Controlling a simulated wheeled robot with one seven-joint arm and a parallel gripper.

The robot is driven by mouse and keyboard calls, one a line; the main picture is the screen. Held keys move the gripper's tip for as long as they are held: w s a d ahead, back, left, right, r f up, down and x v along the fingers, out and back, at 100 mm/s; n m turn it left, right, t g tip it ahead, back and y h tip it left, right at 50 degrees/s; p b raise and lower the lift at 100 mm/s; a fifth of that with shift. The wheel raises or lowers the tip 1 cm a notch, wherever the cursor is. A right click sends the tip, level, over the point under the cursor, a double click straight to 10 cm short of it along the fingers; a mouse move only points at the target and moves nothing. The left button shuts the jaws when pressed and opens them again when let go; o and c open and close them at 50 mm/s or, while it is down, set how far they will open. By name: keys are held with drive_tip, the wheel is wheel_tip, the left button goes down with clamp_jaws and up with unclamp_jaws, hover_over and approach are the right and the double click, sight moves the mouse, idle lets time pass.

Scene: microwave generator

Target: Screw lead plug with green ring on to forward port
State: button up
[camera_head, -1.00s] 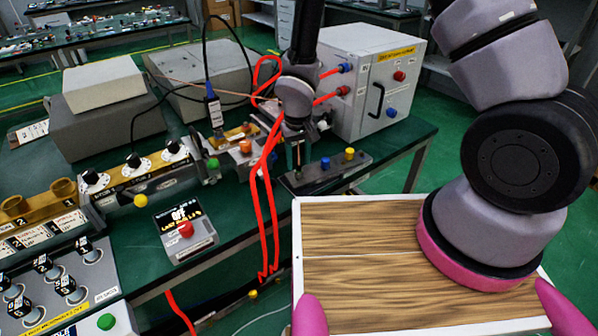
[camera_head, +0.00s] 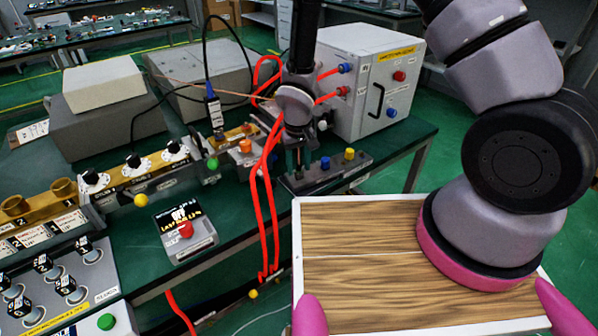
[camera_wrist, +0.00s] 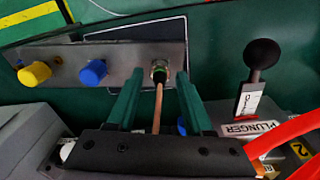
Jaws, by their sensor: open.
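The lead plug with green ring (camera_wrist: 159,72) sits at the end of a grey rack (camera_wrist: 110,60) in the wrist view, its tan lead (camera_wrist: 157,110) running back between my fingers. My gripper (camera_wrist: 159,80) is open, with one green finger on each side of the plug and visible gaps between. In the head view my gripper (camera_head: 297,165) is low over the left end of the rack (camera_head: 335,172), and the plug is hard to make out there. I cannot tell which fitting is the forward port.
A blue cap (camera_wrist: 93,72) and a yellow cap (camera_wrist: 34,74) stand on the same rack. A black knob on a stem (camera_wrist: 261,58) is to the right. Red cables (camera_head: 262,205) hang just left of my gripper. A grey box (camera_head: 370,80) stands behind.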

sight(298, 166)
idle(0.5)
clamp_jaws()
idle(1.1)
drive_tip(key=shift+s+r, duration=0.2)
drive_tip(key=shift+r, duration=2.8)
drive_tip(key=shift+s+r, duration=0.15)
drive_tip(key=shift+r, duration=1.95)
